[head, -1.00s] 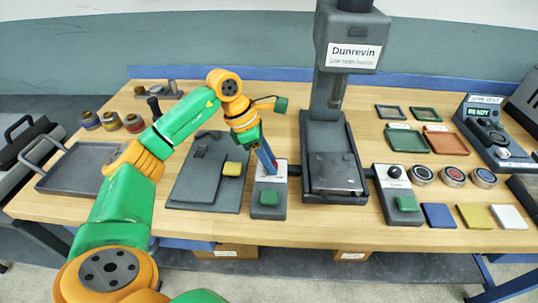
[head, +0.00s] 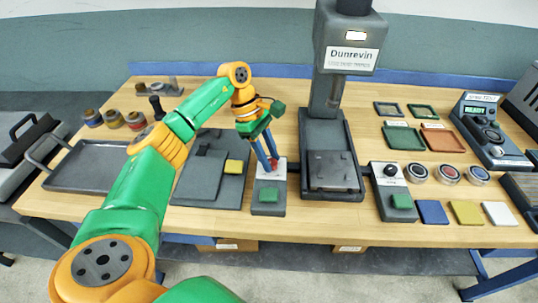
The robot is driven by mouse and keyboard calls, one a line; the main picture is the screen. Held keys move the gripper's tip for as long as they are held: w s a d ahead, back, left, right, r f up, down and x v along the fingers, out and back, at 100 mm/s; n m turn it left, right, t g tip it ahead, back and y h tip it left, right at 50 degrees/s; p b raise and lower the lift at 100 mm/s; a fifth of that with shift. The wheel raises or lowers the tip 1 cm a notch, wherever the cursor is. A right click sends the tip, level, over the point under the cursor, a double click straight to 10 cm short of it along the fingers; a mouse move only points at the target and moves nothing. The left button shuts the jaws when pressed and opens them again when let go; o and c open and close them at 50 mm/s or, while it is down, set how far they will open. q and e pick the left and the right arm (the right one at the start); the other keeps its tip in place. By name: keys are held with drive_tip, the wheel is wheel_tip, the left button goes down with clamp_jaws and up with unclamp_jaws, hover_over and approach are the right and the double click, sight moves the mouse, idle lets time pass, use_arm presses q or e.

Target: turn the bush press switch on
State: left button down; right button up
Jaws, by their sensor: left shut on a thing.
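The press (head: 333,120), labelled Dunrevin, stands at the back middle of the table, and a small lamp (head: 356,35) on its head glows. A grey switch box (head: 268,200) with a white top plate and a green block sits to the left of the press base. My left gripper (head: 272,164) points down at this box, its blue fingers shut on a small red switch knob (head: 273,163). The fingers hide part of the knob, so its exact position is unclear. My right gripper is out of view.
A second box (head: 392,192) with a black knob stands right of the press. A grey plate with a yellow block (head: 234,167) lies left of the switch box. Round buttons, coloured tiles and trays fill the right side. A grey tray (head: 88,165) is at left.

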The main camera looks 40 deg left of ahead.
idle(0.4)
use_arm(q)
drive_tip(key=c, duration=0.5)
unclamp_jaws()
drive_tip(key=shift+r, duration=0.1)
drive_tip(key=v, duration=0.7)
